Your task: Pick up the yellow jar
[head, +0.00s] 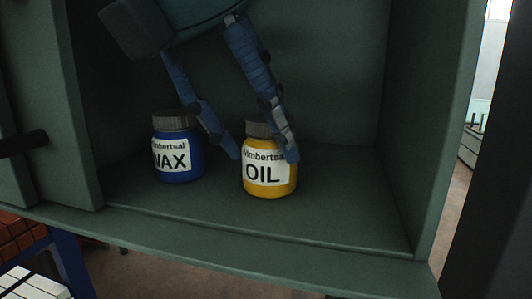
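The yellow jar (268,187) has a grey lid and a white label reading OIL. It stands upright on the shelf of a green cabinet (330,215). My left gripper (262,155) reaches down from the top with its two blue fingers apart. One fingertip is just left of the yellow jar, between it and the blue jar. The other fingertip overlaps the jar's upper right side and hides part of its lid and label. Whether either finger touches the jar is not clear. My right gripper is not in view.
A blue jar (180,173) labelled WAX stands close by on the left, with the gripper's left finger near it. Cabinet walls bound the shelf at left, back and right (440,120). The shelf right of the yellow jar is free. A dark handle (22,143) juts out at far left.

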